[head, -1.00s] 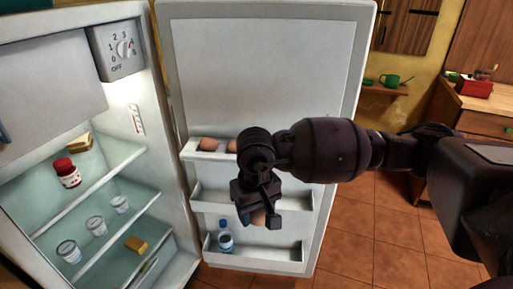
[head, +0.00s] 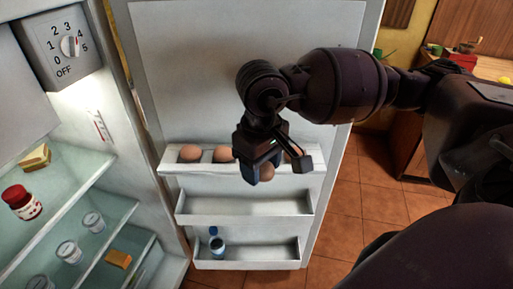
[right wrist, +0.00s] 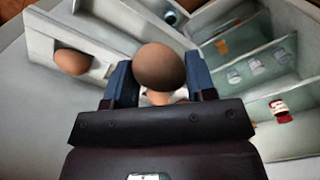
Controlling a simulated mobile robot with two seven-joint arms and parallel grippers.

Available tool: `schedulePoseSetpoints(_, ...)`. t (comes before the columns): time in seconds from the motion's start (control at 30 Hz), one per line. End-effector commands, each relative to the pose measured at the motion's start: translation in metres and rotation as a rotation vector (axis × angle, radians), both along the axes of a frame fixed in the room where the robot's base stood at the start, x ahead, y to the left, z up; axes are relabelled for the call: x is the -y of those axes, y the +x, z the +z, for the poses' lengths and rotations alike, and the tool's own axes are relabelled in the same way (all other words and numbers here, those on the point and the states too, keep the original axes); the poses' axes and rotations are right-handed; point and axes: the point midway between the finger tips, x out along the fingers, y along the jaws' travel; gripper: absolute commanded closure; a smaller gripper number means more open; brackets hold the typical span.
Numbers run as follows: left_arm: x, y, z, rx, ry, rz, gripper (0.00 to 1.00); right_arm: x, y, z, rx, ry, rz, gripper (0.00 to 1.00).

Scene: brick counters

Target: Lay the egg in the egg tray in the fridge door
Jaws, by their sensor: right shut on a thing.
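My right gripper (head: 276,166) points down at the egg tray (head: 312,160), the top shelf of the open fridge door. It is shut on a brown egg (head: 267,172), which is partly hidden by the fingers. In the right wrist view the held egg (right wrist: 159,66) sits between the two fingers. Two other brown eggs (head: 190,153) (head: 224,155) lie in the tray to the left of the gripper. The right wrist view shows an egg (right wrist: 72,62) in the tray and part of another behind the held one. Whether the held egg touches the tray I cannot tell. My left gripper is out of view.
The middle door shelf (head: 245,208) is empty. The bottom one holds a small bottle (head: 217,245). Inside the fridge at left are a red-capped jar (head: 22,202), cheese and several glass cups on shelves. A wooden counter (head: 410,140) stands at right.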

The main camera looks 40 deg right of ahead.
Motion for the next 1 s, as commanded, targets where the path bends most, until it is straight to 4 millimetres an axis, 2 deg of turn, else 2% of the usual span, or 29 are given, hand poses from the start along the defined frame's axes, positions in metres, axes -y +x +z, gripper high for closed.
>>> schedulePoseSetpoints(0.2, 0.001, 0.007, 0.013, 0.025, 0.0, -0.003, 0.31, 0.028, 0.04, 0.002, 0.002, 0.0, -0.005, 0.61)
schedulePoseSetpoints(0.6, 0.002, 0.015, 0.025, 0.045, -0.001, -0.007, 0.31, 0.076, 0.11, 0.001, 0.003, 0.002, -0.003, 0.61)
schedulePoseSetpoints(0.73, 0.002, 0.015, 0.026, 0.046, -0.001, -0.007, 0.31, 0.074, 0.107, -0.021, -0.002, 0.002, 0.001, 0.61)
schedulePoseSetpoints(1.0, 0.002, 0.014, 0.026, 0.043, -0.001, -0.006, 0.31, 0.074, 0.107, -0.038, 0.0, 0.002, 0.001, 0.61)
